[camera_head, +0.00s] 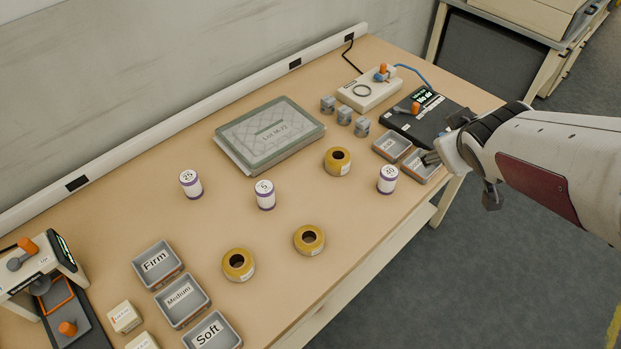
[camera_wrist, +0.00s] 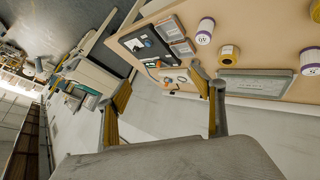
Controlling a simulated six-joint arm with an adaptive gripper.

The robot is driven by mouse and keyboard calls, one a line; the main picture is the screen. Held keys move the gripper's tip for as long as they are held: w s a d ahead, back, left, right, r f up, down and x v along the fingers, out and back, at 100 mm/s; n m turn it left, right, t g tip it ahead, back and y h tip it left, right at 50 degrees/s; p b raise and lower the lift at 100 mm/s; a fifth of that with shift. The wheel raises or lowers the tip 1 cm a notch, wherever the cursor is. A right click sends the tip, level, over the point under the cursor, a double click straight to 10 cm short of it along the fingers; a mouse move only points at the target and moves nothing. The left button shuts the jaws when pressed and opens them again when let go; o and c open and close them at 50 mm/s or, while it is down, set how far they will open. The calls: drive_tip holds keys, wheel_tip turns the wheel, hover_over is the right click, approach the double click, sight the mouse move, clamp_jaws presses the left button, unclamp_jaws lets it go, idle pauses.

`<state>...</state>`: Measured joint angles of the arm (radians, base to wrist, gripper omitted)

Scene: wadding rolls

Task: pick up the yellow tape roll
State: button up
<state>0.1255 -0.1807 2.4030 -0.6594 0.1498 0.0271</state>
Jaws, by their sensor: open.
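Three yellow tape rolls stand on the wooden table: one near the middle right (camera_head: 338,167), one nearer the front edge (camera_head: 309,246), and one at the lower middle (camera_head: 238,272). In the wrist view one yellow roll (camera_wrist: 229,58) shows near the top, beside the grey lidded box. My gripper (camera_head: 433,158) is at the right of the table, by the small grey trays, apart from all the rolls. Its two fingers (camera_wrist: 160,90) are spread wide in the wrist view with nothing between them.
White-and-purple rolls (camera_head: 265,197) stand among the yellow ones. A grey lidded box (camera_head: 228,157) lies behind. Labelled trays (camera_head: 183,303) are at lower left. A black device (camera_head: 400,130) and several small grey blocks (camera_head: 345,121) are at the far right. The front middle is clear.

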sight(313, 237)
drive_tip(key=w+a+f+n+y, duration=0.3)
drive_tip(key=w+f+n, duration=0.1)
drive_tip(key=w+f, duration=0.3)
drive_tip(key=s+a+f+n+g+y, duration=0.1)
drive_tip(key=a+f+n+y, duration=0.1)
drive_tip(key=a+f, duration=0.2)
drive_tip(key=s+a+f+n+g+y, duration=0.1)
drive_tip(key=a+f+n+y, duration=0.1)
drive_tip(key=a+f+y, duration=0.1)
drive_tip(key=s+a+f+n+g+y, duration=0.1)
drive_tip(key=s+a+f+n+y, duration=0.1)
drive_tip(key=a+f, duration=0.3)
wheel_tip(313, 237, down, 2)
drive_tip(key=shift+s+f+g+y, duration=0.1)
drive_tip(key=shift+g+y, duration=0.2)
drive_tip(key=shift+y, duration=0.4)
drive_tip(key=s+a+g+y, duration=0.1)
drive_tip(key=s, duration=0.1)
drive_tip(key=s+a+f+n+g+y, duration=0.1)
drive_tip(key=s, duration=0.2)
drive_tip(key=s+a+f+g+y, duration=0.1)
drive_tip(key=s+a+y, duration=0.1)
drive_tip(key=shift+s+f, duration=0.25)
drive_tip(key=shift+s, duration=0.15)
drive_tip(key=shift+s+a+n+g+y, duration=0.15)
drive_tip(key=shift+s+n+g+y, duration=0.15)
drive_tip(key=shift+s+g, duration=0.1)
drive_tip(key=shift+x, duration=1.3)
drive_tip(key=shift+w+a, duration=0.1)
drive_tip(key=shift+a, duration=0.05)
